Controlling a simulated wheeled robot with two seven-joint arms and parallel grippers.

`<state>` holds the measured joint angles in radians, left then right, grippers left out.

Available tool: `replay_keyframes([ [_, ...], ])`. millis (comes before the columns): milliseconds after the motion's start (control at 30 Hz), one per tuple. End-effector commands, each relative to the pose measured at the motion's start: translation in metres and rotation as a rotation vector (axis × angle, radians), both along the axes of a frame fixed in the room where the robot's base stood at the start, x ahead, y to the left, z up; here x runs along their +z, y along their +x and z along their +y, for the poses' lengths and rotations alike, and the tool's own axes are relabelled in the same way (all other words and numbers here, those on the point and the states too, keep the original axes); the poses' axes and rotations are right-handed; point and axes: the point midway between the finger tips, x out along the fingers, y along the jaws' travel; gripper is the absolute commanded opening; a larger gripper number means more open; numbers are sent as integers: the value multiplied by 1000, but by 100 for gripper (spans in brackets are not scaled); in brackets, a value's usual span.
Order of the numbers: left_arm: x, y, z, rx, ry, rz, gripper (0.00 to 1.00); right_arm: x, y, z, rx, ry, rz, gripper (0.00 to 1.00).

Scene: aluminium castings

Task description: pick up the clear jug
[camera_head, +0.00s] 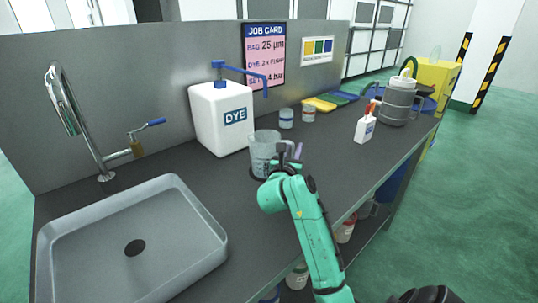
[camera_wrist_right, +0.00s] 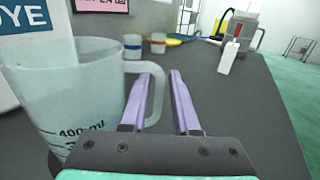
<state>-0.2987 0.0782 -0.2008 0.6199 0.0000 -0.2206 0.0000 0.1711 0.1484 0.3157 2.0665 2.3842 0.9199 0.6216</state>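The clear jug (camera_head: 263,146) stands upright on the dark bench in front of the white dye container. It is a see-through, greyish beaker with a handle on its right side. In the right wrist view the jug (camera_wrist_right: 70,95) fills the left, with a 400 ml mark. My right gripper (camera_head: 291,158) is at the handle. In the wrist view its two purple fingers (camera_wrist_right: 162,76) are apart, with the handle's upright part appearing between them. The left finger overlaps the handle loop; contact cannot be told. My left gripper is not in view.
The white DYE container (camera_head: 222,118) with a blue pump stands close behind the jug. A sink (camera_head: 200,235) lies to the left. Two small tubs (camera_head: 286,118), a white bottle (camera_head: 365,127) and a grey pitcher (camera_head: 397,102) stand to the right. Bench between is clear.

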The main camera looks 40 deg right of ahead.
Motion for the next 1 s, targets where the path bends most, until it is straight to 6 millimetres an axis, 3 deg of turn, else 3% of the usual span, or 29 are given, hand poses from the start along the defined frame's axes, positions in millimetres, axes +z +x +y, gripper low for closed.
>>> replay_keyframes([
  [133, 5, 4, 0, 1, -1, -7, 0, 2, 15, -19, 0, -1, 0, 29],
  [333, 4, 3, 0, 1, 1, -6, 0, 0, 17, -21, 1, 0, 0, 29],
  [367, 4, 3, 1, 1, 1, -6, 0, 0, 17, -21, 1, 0, 0, 25],
  [433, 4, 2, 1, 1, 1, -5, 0, 0, 17, -20, 1, 0, 0, 0],
  [1000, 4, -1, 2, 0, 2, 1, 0, 0, 16, -20, 1, 0, 0, 0],
])
